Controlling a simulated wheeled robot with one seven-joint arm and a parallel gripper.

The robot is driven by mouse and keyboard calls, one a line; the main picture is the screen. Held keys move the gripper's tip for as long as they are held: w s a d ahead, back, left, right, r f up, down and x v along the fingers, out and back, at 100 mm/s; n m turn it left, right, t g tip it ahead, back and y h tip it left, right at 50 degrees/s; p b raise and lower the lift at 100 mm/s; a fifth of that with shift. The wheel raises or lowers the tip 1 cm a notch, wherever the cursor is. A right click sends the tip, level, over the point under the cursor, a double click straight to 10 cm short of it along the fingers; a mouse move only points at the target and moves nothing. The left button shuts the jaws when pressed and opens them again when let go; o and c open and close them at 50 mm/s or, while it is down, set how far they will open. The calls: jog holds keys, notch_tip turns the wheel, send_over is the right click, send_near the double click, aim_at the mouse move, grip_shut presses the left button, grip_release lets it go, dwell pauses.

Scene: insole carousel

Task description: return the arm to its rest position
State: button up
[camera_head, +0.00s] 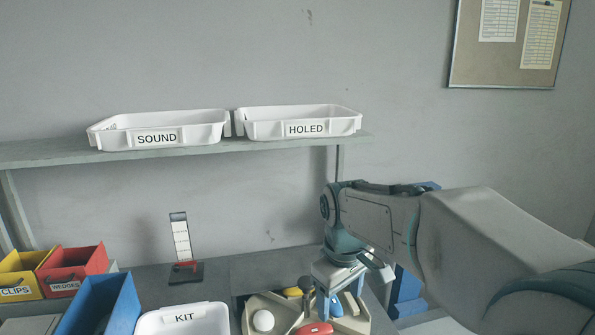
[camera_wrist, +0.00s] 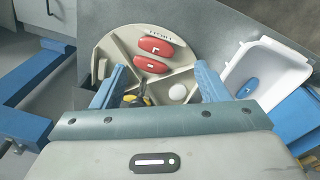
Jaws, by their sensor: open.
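My gripper (camera_head: 340,280) is at the end of my arm, pointing down over the round beige carousel (camera_head: 352,325) at the bottom of the head view. In the wrist view my gripper (camera_wrist: 160,72) has its two blue fingers spread wide apart with nothing held between them. The carousel (camera_wrist: 112,46) lies beyond the fingers there. Two red insoles (camera_wrist: 155,46) lie in one of its compartments, and a white round piece (camera_wrist: 178,92) is in another. A yellow and dark item (camera_wrist: 138,99) is partly hidden near the left finger.
A white KIT tray (camera_head: 185,318) stands left of the carousel; the wrist view shows a blue piece (camera_wrist: 248,88) in it. SOUND (camera_head: 185,133) and HOLED (camera_head: 330,125) trays sit on the shelf. A gauge stand (camera_head: 183,250) and yellow, red and blue bins (camera_head: 75,262) are at left.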

jog(key=s+d+f+m+t, duration=0.1)
jog(key=s+d+f+m, duration=0.1)
jog(key=s, duration=0.5)
jog(key=s+d+f+m+t, duration=0.1)
jog(key=s+d+f+m, duration=0.1)
jog(key=s+d+m, duration=0.3)
jog(key=s, duration=0.3)
jog(key=shift+f+m, duration=0.3)
jog(key=shift+f, duration=0.1)
